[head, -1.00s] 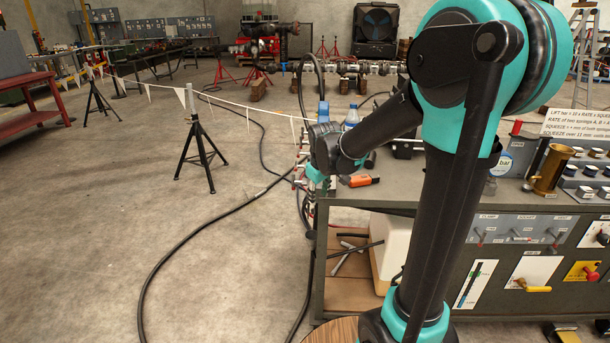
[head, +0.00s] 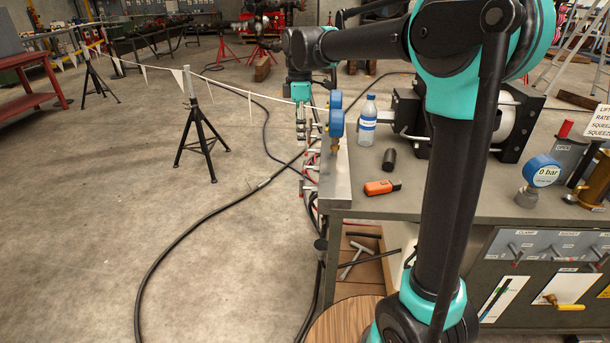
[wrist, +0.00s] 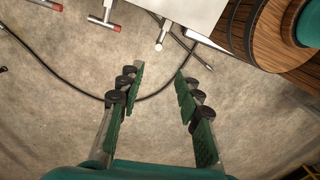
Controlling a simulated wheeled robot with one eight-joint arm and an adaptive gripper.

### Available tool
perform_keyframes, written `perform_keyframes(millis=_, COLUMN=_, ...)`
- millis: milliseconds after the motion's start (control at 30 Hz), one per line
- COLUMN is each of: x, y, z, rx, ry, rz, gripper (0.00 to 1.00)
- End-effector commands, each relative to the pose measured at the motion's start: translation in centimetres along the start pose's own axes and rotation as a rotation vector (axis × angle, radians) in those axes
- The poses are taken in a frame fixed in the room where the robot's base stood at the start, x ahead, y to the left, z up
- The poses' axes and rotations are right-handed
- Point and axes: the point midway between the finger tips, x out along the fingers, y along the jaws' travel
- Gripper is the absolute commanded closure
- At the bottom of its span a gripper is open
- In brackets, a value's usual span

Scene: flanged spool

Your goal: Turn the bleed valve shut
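My gripper (head: 302,122) points down past the left end of the grey bench in the head view. A valve with a yellow lever (head: 565,304) is on the bench's front panel, far right of my gripper. No readable label shows which one is the bleed valve.
A water bottle (head: 367,122), an orange tool (head: 382,187) and a gauge reading 0 bar (head: 541,171) are on the bench top (head: 440,200). A black hose (head: 205,225) crosses the open floor.

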Motion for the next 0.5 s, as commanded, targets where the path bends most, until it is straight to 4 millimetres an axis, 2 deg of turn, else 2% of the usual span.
perform_keyframes(millis=167, x=0.4, y=-0.1, z=-0.4, rx=-0.032, ry=-0.002, rz=-0.011, gripper=0.65)
perform_keyframes(millis=267, x=1.8, y=-0.1, z=-0.4, rx=-0.03, ry=-0.002, rz=-0.011, gripper=0.65)
perform_keyframes(millis=500, x=6.5, y=-0.1, z=-0.4, rx=-0.029, ry=-0.002, rz=-0.01, gripper=0.65)
